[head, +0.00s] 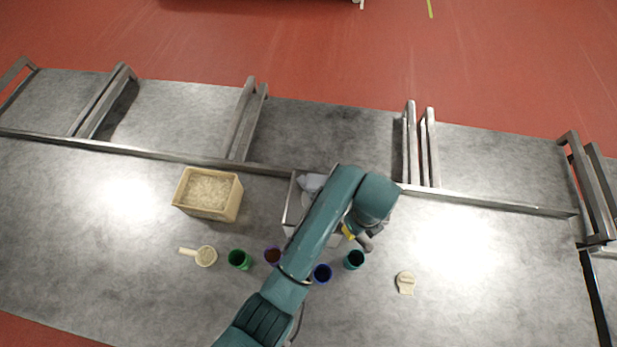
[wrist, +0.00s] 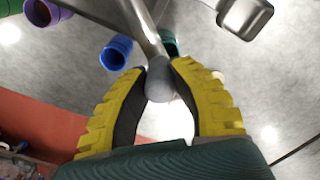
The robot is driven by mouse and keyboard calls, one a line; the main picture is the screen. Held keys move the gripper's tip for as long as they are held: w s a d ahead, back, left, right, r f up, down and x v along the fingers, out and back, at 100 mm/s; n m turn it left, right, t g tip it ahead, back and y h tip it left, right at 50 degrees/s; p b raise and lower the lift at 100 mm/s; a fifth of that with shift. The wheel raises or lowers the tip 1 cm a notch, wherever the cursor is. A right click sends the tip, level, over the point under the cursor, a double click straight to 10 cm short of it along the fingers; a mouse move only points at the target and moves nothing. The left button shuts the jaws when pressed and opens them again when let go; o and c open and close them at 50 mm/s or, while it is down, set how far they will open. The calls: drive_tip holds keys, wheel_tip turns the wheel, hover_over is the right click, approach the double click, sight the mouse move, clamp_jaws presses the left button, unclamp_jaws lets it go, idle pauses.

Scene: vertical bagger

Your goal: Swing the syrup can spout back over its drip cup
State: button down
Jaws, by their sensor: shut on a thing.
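In the wrist view my gripper (wrist: 160,72) has its yellow, black-lined fingers closed around the rounded grey end of a metal spout (wrist: 148,32). The spout runs up and out of the top of the picture. A teal cup (wrist: 170,44) lies partly behind the spout and finger, and a blue cup (wrist: 115,52) is left of it. In the head view the teal cup (head: 354,260) stands just below my gripper (head: 358,238), with the blue cup (head: 322,273) to its left. I cannot tell which is the drip cup. The can's body is not clearly seen; my arm covers that area.
A purple cup (head: 273,256) and a green cup (head: 240,259) stand left of the blue one. A scoop (head: 203,256), a grain-filled box (head: 208,193) and a metal bin (head: 292,205) share the table. A beige piece (head: 405,283) lies right; the far right is clear.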

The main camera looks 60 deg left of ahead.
drive_tip(key=w+a+n+b, duration=0.4)
drive_tip(key=w+n+b, duration=0.2)
drive_tip(key=w+n, duration=0.1)
drive_tip(key=shift+w+a+f+n, duration=0.15)
drive_tip(key=shift+w+n, duration=0.25)
drive_tip(key=shift+w, duration=0.4)
drive_tip(key=c, duration=0.8)
unclamp_jaws()
wheel_tip(320, 180, up, 5)
drive_tip(key=p, duration=0.4)
drive_tip(key=shift+p, duration=0.3)
